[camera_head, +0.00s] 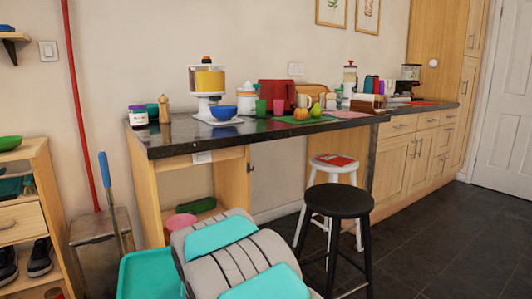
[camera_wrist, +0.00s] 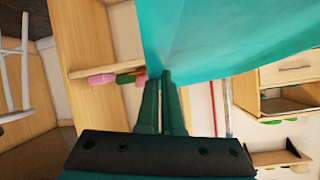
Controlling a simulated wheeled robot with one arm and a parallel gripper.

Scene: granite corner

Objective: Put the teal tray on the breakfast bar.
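The teal tray (camera_head: 148,277) shows at the bottom of the head view, left of my arm, which hides its right part. In the wrist view the tray (camera_wrist: 225,40) fills the upper right as a broad flat surface. My gripper (camera_wrist: 166,76) is closed on the tray's edge, with both fingers close together. My arm hides the gripper in the head view. The breakfast bar (camera_head: 165,141) is the dark granite counter on wooden supports, beyond and above the tray.
A black stool (camera_head: 337,201) and white stool (camera_head: 333,163) stand in front; a wooden shelf (camera_head: 20,215) is left.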

